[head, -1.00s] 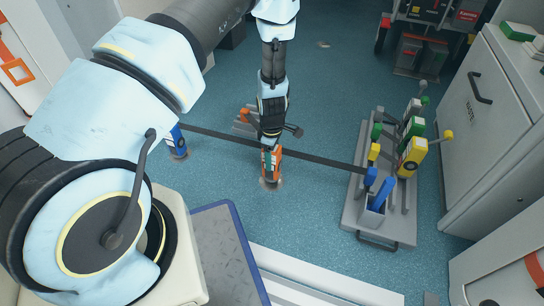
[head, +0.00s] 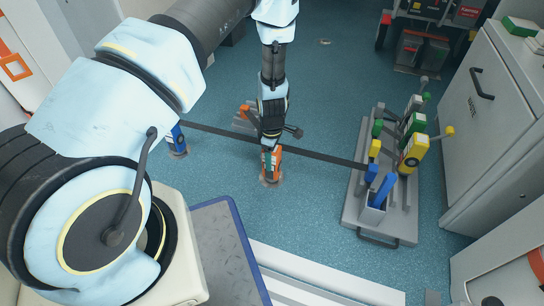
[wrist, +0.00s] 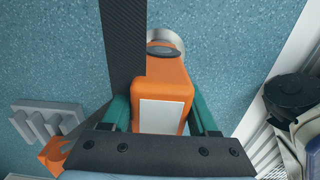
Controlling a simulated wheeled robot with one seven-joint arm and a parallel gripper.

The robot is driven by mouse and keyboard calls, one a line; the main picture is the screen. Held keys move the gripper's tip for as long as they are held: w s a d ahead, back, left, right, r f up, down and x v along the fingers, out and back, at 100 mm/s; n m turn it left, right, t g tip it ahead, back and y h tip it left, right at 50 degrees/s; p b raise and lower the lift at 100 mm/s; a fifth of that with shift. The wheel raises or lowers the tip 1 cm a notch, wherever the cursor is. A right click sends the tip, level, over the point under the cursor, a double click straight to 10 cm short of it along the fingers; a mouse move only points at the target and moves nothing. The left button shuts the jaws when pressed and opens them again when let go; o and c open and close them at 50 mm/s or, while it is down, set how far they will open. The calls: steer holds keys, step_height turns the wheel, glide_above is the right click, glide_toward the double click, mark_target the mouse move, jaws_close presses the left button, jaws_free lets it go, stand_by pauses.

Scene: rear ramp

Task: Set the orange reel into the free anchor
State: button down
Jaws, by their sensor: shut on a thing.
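My gripper (wrist: 163,118) points down and is shut on the orange reel (wrist: 168,75), a block with a pale label, its teal fingers on both sides. In the head view the reel (head: 271,166) stands about upright over a round metal floor anchor (head: 270,182). The anchor's rim also shows beyond the reel's far end in the wrist view (wrist: 165,33). The reel's foot is at the anchor; I cannot tell whether it is fully seated. The orange tongue (head: 244,112) lies on a grey rack at the back left of the reel.
A blue reel (head: 177,139) stands at the left. A dark strap (head: 320,156) runs from it past the orange reel to the right-hand rack (head: 352,205), which holds blue, yellow, green and white pieces. Cabinets (head: 500,110) line the right side.

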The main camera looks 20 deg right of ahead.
steer(key=shift+c, duration=0.4)
jaws_free()
step_height(320, 180, up, 11)
steer(key=p, duration=0.5)
steer(key=shift+f, duration=0.1)
